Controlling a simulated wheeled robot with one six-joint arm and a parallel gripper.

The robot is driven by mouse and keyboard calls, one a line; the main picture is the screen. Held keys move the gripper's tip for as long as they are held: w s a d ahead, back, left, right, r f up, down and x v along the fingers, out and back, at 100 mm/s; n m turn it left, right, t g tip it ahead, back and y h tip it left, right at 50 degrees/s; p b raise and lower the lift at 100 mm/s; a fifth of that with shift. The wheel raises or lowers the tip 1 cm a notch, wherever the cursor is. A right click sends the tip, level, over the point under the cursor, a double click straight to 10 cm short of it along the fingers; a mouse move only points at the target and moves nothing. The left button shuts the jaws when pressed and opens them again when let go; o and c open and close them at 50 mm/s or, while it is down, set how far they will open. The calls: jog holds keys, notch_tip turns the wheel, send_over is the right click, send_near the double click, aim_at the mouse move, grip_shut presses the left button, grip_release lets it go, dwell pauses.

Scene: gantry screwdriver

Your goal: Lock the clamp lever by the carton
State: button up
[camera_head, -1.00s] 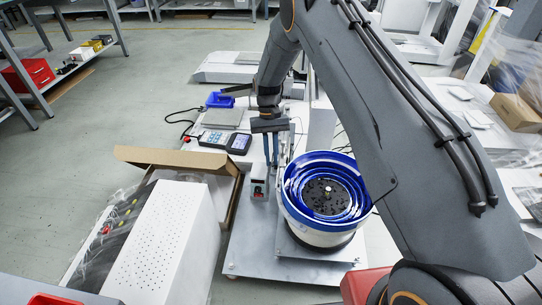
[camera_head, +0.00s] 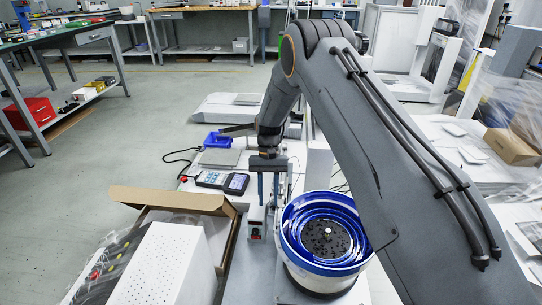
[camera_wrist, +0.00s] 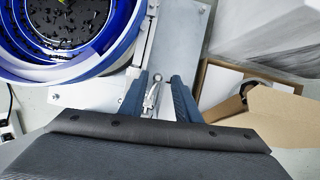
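The metal clamp lever (camera_wrist: 152,97), with a small round knob at its tip, shows in the wrist view. It appears between the two blue fingers of my gripper (camera_wrist: 160,92), nearer the left finger. The fingers are apart, and I see no contact; the depth between them and the lever is hard to tell. In the head view my gripper (camera_head: 268,188) points down beside the bowl feeder, and the lever cannot be made out. The open brown carton (camera_head: 167,200) stands left of the gripper; its edge shows on the right in the wrist view (camera_wrist: 212,88).
The blue-rimmed bowl feeder (camera_head: 325,240) stands close right of my gripper. A white perforated box (camera_head: 160,265) is at the front left. A handheld controller (camera_head: 222,181) and a blue tray (camera_head: 217,140) lie behind the carton. Bare grey plate (camera_head: 250,275) lies in front.

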jog(key=w+r+m+p, duration=0.2)
jog(key=w+r, duration=0.1)
jog(key=r, duration=0.6)
jog(key=s+r+t+p, duration=0.1)
jog(key=s+r+p, duration=0.3)
jog(key=r, duration=0.6)
jog(key=s+r+t+y+p, duration=0.1)
jog(key=s+r+p, duration=0.4)
jog(key=r, duration=0.5)
jog(key=shift+s+d+r, duration=0.25)
jog(key=shift+s, duration=0.3)
